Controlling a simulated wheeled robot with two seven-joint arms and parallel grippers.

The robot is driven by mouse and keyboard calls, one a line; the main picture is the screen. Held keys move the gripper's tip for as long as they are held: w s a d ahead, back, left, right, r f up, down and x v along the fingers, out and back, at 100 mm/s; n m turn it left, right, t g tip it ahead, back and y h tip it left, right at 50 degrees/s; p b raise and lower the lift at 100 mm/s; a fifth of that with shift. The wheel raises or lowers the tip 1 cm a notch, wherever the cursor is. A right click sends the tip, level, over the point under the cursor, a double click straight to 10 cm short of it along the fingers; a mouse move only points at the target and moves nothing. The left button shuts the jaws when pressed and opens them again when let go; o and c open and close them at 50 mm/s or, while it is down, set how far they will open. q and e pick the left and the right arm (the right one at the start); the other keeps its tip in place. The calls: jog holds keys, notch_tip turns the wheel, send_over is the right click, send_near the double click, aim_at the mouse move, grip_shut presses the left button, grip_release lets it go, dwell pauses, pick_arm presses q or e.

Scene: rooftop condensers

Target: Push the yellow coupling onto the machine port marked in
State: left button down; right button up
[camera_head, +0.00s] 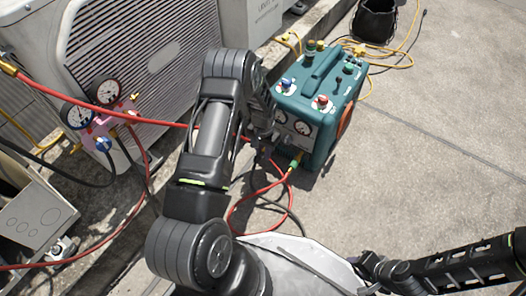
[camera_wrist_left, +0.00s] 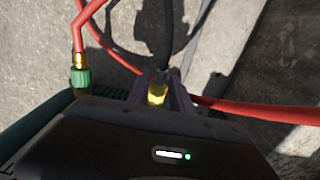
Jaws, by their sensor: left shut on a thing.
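The yellow coupling (camera_wrist_left: 157,93) is between my left gripper's fingers in the left wrist view, with a black hose running up from it. My left gripper (camera_head: 268,140) is shut on it, close to the front of the teal machine (camera_head: 318,108). In the head view my own arm hides the coupling. The port marked in is not readable, and I cannot tell whether the coupling touches it. A green coupling (camera_head: 296,161) on a red hose sits low on the machine front; it also shows in the left wrist view (camera_wrist_left: 82,79).
A gauge manifold (camera_head: 103,125) with hoses stands at the left by a large condenser (camera_head: 140,50). A red hose (camera_head: 150,121) crosses behind my arm. A black bucket (camera_head: 375,20) stands at the back. The concrete (camera_head: 440,130) at the right is clear.

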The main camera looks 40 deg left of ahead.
pick_arm(q)
jog(key=c, duration=1.1)
grip_release()
jog(key=shift+w, duration=0.1)
jog(key=shift+o, duration=0.2)
jog(key=s+p, duration=0.4)
jog(key=s, duration=0.3)
jog(key=shift+s, duration=0.3)
jog(key=shift+d, duration=0.1)
